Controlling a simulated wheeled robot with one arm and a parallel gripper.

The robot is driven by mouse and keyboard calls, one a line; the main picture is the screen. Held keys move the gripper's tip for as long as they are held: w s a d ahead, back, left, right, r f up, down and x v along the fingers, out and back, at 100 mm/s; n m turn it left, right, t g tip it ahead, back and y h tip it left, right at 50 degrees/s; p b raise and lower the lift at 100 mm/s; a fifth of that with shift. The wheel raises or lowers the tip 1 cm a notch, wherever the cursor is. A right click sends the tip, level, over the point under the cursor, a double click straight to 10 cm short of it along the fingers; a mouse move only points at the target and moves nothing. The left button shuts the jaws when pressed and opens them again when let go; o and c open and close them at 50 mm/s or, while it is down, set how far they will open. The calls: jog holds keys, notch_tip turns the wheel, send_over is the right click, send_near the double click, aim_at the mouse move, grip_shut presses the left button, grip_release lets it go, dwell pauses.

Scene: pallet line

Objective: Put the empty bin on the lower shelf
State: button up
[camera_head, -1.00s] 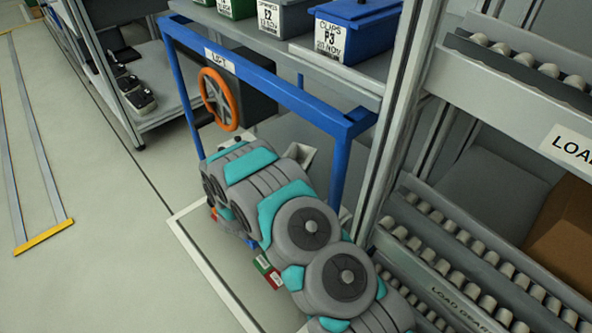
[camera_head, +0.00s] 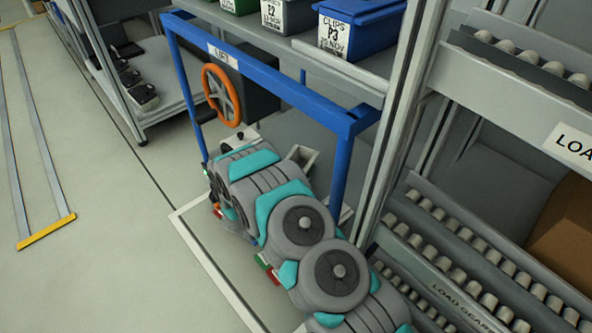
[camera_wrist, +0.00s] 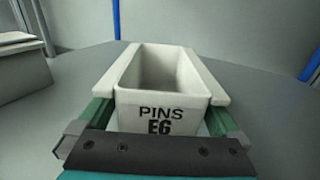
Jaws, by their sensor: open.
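In the wrist view a cream bin marked PINS E6 (camera_wrist: 160,92) stands straight ahead on a grey surface (camera_wrist: 268,125). Its visible inside is empty. My gripper (camera_wrist: 160,112) is open, with one green finger at each side of the bin's near end, close under its side rims. Whether the fingers touch it I cannot tell. In the head view my arm hides the gripper. A cream bin (camera_head: 302,158) shows partly behind the arm; whether it is the same one is unclear. The upper shelf (camera_head: 372,82) lies above a grey lower surface (camera_head: 290,128).
A second pale bin (camera_wrist: 22,65) stands to the left in the wrist view. A blue frame marked LIFT (camera_head: 275,82) with an orange wheel (camera_head: 222,95) stands around the work area. Roller racks (camera_head: 455,255) are at right.

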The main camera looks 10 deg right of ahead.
jog(key=v, duration=1.2)
jog(key=shift+r+b, duration=0.1)
jog(key=shift+b, duration=0.2)
